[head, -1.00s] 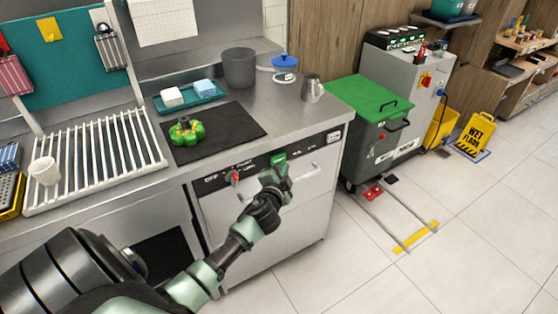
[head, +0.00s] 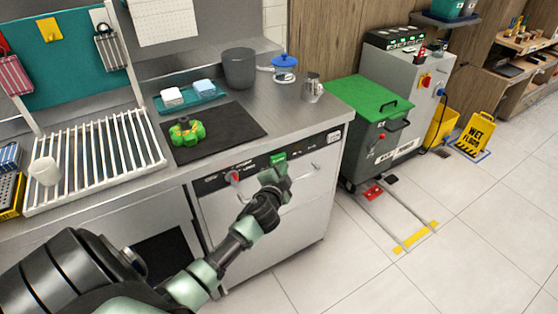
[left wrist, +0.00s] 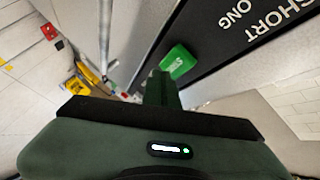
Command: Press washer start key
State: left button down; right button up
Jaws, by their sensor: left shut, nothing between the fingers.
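The washer (head: 303,212) is the steel-fronted unit under the counter, with a dark control strip along its top front edge. Its green start key (head: 278,157) sits on that strip, right of a red knob (head: 232,177). In the left wrist view the green key (left wrist: 178,61) shows with pale lettering, just beyond and right of the fingertips. My left gripper (head: 276,173) is shut and empty, just below and in front of the key. I cannot tell whether the fingertips touch it. My right gripper is not in view.
A door handle bar (head: 302,184) crosses the washer front near my gripper. On the counter are a black mat (head: 235,128) with a green pepper-like object (head: 187,131), a grey pot (head: 239,68) and a metal jug (head: 312,88). A green-lidded bin (head: 366,105) stands to the right.

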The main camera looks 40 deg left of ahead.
pick_arm(q)
jog(key=shift+w+a, duration=0.1)
jog(key=shift+a, duration=0.15)
jog(key=shift+w+a, duration=0.2)
jog(key=shift+a, duration=0.3)
dwell(0.7)
dwell(0.3)
jog(key=shift+s+d, duration=0.2)
jog(key=shift+d, duration=0.25)
jog(key=shift+s+d, duration=0.2)
jog(key=shift+d, duration=0.25)
jog(key=shift+s+d, duration=0.3)
jog(key=shift+d, duration=0.45)
jog(key=shift+s+d, duration=0.35)
jog(key=shift+d, duration=0.45)
jog(key=shift+s+d, duration=0.3)
jog(key=shift+d, duration=0.45)
